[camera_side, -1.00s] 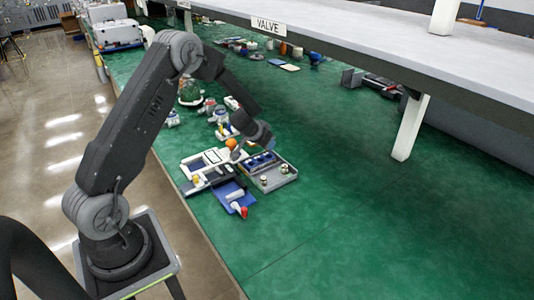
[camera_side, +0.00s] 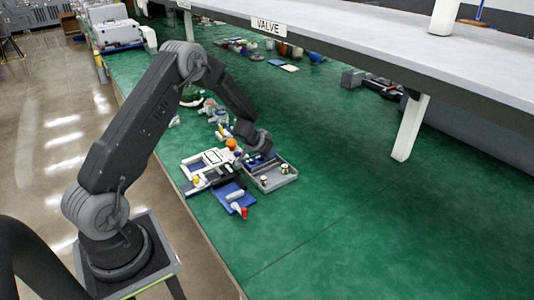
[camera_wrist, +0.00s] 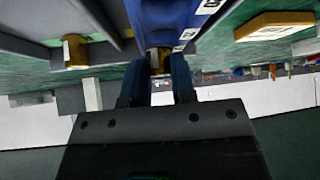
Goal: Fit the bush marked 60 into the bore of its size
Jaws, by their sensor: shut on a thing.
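My gripper (camera_wrist: 158,68) shows in the wrist view with its two fingers shut on a brass-coloured bush (camera_wrist: 158,56). A blue block (camera_wrist: 165,14) with small white number labels lies just beyond it; I cannot tell whether the bush touches it. The number on the held bush is not readable. In the side view my arm's end is over the back of the grey tray (camera_side: 292,178), and the fingertips are hidden there.
Another brass bush (camera_wrist: 76,52) stands in the wrist view at left. A yellow hexagonal piece (camera_wrist: 275,26) lies at upper right. In the side view a blue mat (camera_side: 228,195) with a red-ended item (camera_side: 244,213) lies in front.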

